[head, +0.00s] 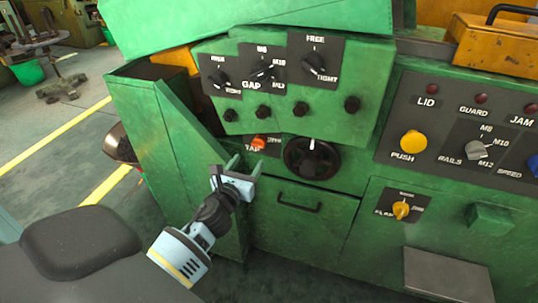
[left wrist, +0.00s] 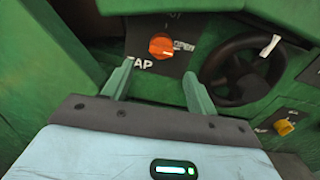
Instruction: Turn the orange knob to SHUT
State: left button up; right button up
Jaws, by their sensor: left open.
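The orange knob (head: 259,141) sits on a small dark plate low on the green machine, left of a black handwheel. In the left wrist view the orange knob (left wrist: 162,46) shows beside the lettering TAP and OPEN; the lettering above it is cut off. I cannot clearly tell which way the knob points. My left gripper (head: 246,165) is open and empty, just below and in front of the knob. In the left wrist view its two green fingers (left wrist: 159,72) stand apart, with the knob beyond their tips, not between them. My right gripper is not in view.
The black handwheel (head: 312,158) juts out close to the right of the knob. A green side wall (head: 165,140) stands to the left. Above are small black knobs (head: 263,112) and the GAP dials. A drawer (head: 300,208) with a handle lies below.

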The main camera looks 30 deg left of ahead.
aim_at(257, 146)
pick_arm(q)
jog(key=shift+x, duration=4.1)
jog(key=shift+r, duration=0.1)
jog(key=c, duration=1)
